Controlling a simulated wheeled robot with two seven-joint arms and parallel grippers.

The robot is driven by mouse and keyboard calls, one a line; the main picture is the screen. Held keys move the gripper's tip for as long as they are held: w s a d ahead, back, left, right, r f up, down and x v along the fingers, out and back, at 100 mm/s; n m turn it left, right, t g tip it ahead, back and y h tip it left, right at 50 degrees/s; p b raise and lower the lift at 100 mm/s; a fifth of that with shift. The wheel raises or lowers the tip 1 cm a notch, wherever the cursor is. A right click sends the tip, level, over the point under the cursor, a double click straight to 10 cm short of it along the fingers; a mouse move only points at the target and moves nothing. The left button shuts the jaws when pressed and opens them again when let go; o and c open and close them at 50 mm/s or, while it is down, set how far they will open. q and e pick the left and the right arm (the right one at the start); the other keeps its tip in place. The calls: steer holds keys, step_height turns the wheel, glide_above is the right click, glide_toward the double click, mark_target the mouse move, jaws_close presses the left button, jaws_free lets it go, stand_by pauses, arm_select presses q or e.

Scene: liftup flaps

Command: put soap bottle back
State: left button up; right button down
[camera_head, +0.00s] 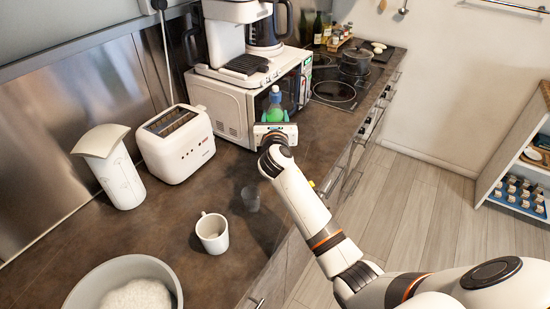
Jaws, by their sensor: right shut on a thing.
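The soap bottle (275,104) is green with a blue top and shows just beyond my right gripper (275,123), in front of the microwave. My right gripper is shut on the bottle, which stands upright; the wrist hides its lower part. I cannot tell whether its base touches the counter (180,235). My left gripper is not in view.
A white microwave (225,108) with a coffee machine on top stands behind the bottle. A toaster (175,143), a white container (112,168), a mug (212,232), a dark glass (250,198) and a bowl (82,290) are on the counter. The cooktop (335,90) holds a pot (356,60).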

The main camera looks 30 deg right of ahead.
step_height(320, 180, down, 3)
steer(key=shift+s, duration=0.15)
arm_select(q)
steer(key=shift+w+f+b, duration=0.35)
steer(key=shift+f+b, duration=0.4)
steer(key=shift+b, duration=0.05)
arm_select(e)
steer(key=shift+f, duration=2.3)
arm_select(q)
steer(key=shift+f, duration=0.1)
arm_select(e)
steer(key=c, duration=0.7)
jaws_free()
steer(key=shift+f, duration=0.15)
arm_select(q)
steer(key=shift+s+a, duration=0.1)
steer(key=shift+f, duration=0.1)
arm_select(e)
steer(key=v, duration=1.2)
